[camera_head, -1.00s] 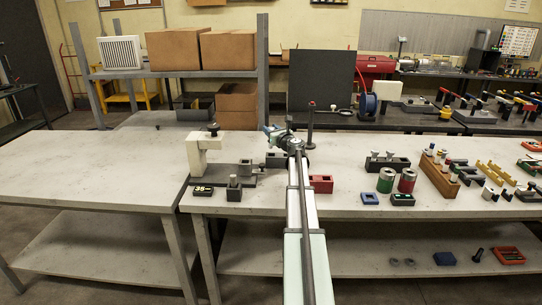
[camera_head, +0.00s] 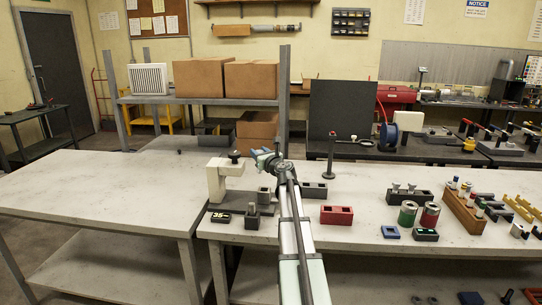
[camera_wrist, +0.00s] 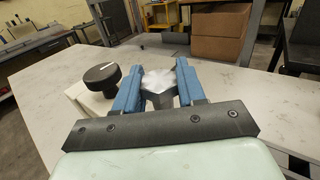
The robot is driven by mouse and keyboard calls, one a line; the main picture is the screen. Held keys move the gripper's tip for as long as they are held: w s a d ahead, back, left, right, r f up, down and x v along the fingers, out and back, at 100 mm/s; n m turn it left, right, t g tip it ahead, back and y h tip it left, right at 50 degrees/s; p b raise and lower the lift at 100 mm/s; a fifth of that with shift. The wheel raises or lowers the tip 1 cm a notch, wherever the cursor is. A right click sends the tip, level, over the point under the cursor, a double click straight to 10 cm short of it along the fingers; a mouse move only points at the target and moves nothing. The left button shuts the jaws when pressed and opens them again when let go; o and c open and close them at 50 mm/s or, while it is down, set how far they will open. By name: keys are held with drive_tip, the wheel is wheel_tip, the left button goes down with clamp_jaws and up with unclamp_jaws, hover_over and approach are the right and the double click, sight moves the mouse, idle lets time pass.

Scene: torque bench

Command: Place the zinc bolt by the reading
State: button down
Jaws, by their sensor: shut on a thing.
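My gripper (camera_head: 264,156) is shut on the zinc bolt (camera_wrist: 160,80). In the wrist view its shiny pale head sits between the two blue fingers; the rest is hidden or darkened below. In the head view the bolt cannot be made out. The gripper is raised above the bench, just right of a cream C-shaped test frame (camera_head: 217,182) with a black knob (camera_head: 235,156). The knob also shows left of the fingers in the wrist view (camera_wrist: 102,77). A small black readout (camera_head: 221,217) with pale digits, seemingly 35, lies at the frame's foot.
A dark base with grey posts (camera_head: 252,219) stands beside the readout. A red two-hole block (camera_head: 337,215), a dark block (camera_head: 314,190) and a black upright rod (camera_head: 331,158) stand to the right. The pale bench (camera_head: 110,190) is clear at left.

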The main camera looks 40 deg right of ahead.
drive_tip(key=shift+s+a+f+m+h, duration=0.15)
drive_tip(key=shift+s+m+h, duration=0.15)
drive_tip(key=shift+s, duration=0.6)
drive_tip(key=shift+d+h, duration=0.4)
drive_tip(key=shift+d, duration=0.2)
drive_tip(key=shift+f, duration=0.1)
drive_tip(key=shift+f, duration=2.8)
drive_tip(key=shift+f, duration=3.05)
idle(0.6)
